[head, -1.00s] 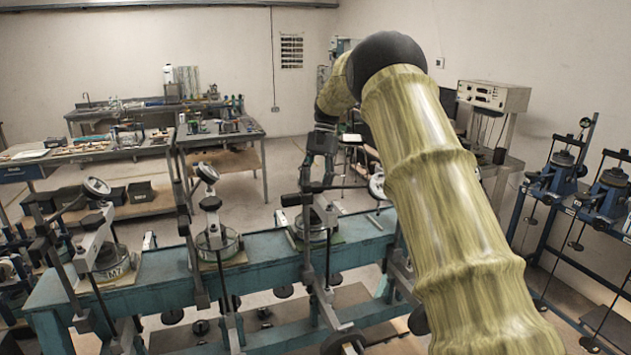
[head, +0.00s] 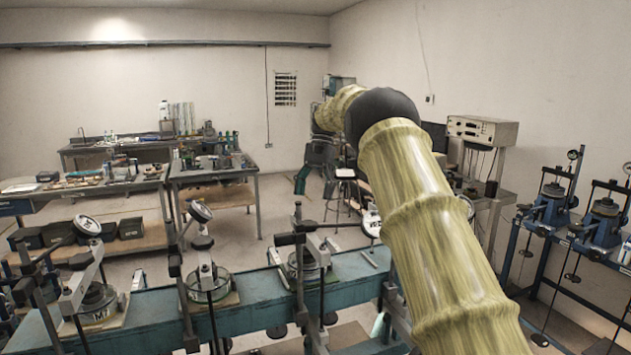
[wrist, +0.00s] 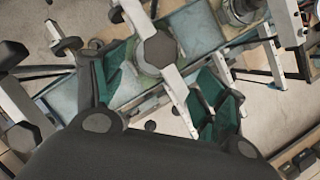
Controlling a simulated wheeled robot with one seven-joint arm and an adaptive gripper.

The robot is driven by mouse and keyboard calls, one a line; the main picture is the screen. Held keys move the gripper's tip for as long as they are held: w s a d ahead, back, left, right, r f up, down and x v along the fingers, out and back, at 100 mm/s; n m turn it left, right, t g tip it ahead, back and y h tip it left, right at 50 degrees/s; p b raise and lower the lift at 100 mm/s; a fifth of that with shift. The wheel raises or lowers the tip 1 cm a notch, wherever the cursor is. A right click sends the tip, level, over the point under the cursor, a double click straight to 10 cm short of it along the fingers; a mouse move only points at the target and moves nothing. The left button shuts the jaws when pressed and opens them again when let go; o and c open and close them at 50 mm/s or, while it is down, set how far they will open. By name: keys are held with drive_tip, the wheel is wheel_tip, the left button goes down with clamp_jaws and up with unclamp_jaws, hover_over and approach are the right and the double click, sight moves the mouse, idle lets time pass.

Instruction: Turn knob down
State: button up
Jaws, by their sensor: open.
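Several lever frames stand in a row on a long teal bench (head: 250,290). One frame (head: 306,245), with dark handles at its top, stands below my gripper (head: 312,172) in the head view. In the wrist view my gripper (wrist: 166,85) is open and empty, its teal-padded fingers spread wide. Between and beyond them are a dark faceted round part (wrist: 158,49) and a pale bar (wrist: 176,90) running down from it. I see no contact with the fingers. Whether this round part is the knob, I cannot tell. My arm hides the bench's right part in the head view.
More lever frames with round dials stand at the left, one with a dial (head: 87,225). Blue presses (head: 603,220) stand at the right. Worktables (head: 215,172) and a grey instrument box (head: 482,130) are farther back. Open floor lies behind the bench.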

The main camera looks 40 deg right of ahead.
drive_tip(key=shift+v, duration=1.85)
